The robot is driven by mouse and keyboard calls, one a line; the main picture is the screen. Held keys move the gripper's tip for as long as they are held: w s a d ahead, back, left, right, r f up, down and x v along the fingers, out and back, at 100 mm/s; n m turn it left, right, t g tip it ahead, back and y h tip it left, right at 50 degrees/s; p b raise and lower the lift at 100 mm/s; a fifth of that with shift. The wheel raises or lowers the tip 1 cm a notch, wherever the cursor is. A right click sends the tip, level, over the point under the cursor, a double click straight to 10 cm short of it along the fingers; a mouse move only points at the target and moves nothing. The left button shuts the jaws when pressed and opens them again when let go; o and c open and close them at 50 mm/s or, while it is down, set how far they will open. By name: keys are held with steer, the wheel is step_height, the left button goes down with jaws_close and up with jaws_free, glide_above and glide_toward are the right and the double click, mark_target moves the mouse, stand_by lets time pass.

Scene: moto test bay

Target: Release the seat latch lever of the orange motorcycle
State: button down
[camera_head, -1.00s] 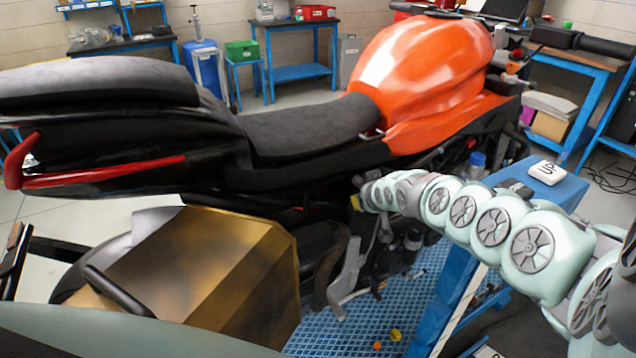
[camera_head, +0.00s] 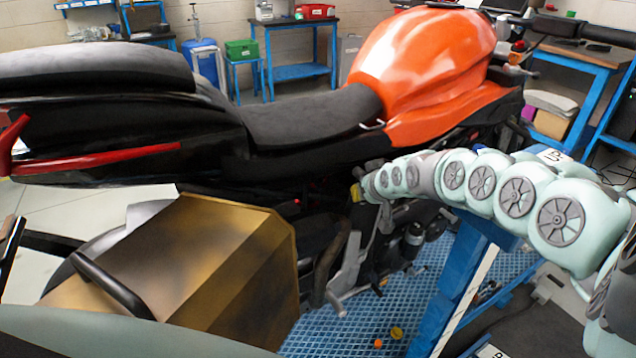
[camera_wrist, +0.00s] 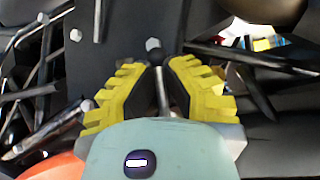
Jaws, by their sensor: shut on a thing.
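The orange motorcycle (camera_head: 425,60) stands across the view, with its black seat (camera_head: 310,118) left of the tank. My arm reaches in from the right, and my gripper (camera_head: 357,191) is below the seat, at the dark side of the bike. In the wrist view, the yellow fingers of my gripper (camera_wrist: 161,66) are shut on a thin metal lever (camera_wrist: 162,92). A dark panel lies behind the lever. In the head view the lever is too small or hidden to make out.
A brown-gold pannier box (camera_head: 190,255) fills the lower left. A blue stand (camera_head: 465,265) is under my arm. Blue grating (camera_head: 345,335) lies below the bike, with small orange and yellow bits on it. Benches (camera_head: 300,75) stand at the back.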

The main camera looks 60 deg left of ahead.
steer(key=shift+d+f, duration=0.1)
steer(key=shift+f, duration=0.1)
steer(key=c, duration=1.2)
jaws_free()
steer(key=shift+s, duration=0.15)
steer(key=shift+c, duration=0.2)
steer(key=shift+o, duration=1.1)
steer(key=shift+r, duration=0.1)
steer(key=shift+r+p, duration=0.15)
steer(key=shift+p, duration=0.5)
steer(key=shift+a+n+t+p, duration=0.25)
steer(key=shift+t+p, duration=0.35)
steer(key=shift+p, duration=0.8)
